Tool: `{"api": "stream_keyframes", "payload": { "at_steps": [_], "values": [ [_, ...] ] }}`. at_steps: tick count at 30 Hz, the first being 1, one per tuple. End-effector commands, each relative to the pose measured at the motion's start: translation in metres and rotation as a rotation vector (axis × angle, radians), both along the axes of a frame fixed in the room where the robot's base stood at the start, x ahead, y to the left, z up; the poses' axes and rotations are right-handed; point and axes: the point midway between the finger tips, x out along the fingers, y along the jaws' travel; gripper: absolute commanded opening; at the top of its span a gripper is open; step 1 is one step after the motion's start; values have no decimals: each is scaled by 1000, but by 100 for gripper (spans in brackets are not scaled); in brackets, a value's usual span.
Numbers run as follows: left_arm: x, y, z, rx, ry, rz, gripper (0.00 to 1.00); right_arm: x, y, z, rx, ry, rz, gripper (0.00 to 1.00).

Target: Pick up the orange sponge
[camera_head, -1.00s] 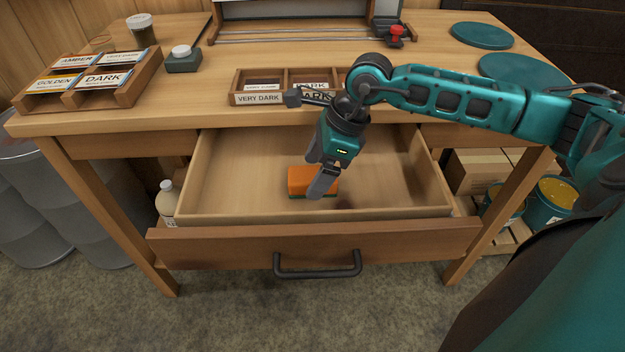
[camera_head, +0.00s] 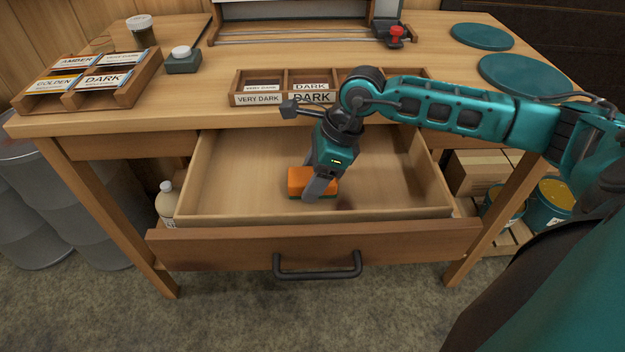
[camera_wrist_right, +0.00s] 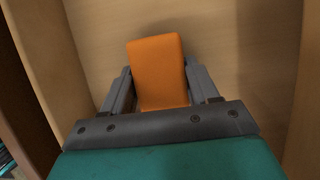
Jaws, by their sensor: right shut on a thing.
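The orange sponge (camera_head: 298,181) lies in the open drawer (camera_head: 390,184), near its front and middle. It has a thin green layer underneath. My right gripper (camera_head: 312,192) reaches down into the drawer and is shut on the sponge. In the right wrist view the sponge (camera_wrist_right: 160,72) sits between the two grey fingers (camera_wrist_right: 162,92), one on each side of it. The sponge appears low in the drawer; I cannot tell whether it touches the bottom. My left gripper is not in view.
The drawer's front panel with a dark handle (camera_head: 317,266) faces me. Above the drawer, the tabletop holds a label box (camera_head: 258,99), a left rack (camera_head: 128,97), a small grey device (camera_head: 183,64) and teal discs (camera_head: 482,36). The rest of the drawer is empty.

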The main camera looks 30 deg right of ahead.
Motion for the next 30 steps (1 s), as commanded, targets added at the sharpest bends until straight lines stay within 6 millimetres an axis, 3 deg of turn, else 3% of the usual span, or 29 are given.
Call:
{"api": "stream_keyframes", "payload": {
  "at_steps": [2,8,14,20,30],
  "values": [
    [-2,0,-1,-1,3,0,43,0,0,0,0,-1,0,24],
    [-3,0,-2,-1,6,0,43,0,0,2,0,-1,0,24],
    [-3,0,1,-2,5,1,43,1,0,17,0,-4,1,24],
    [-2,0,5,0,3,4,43,1,0,58,0,-7,2,24],
    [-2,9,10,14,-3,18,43,1,0,155,1,-8,1,24]
  ]
}}
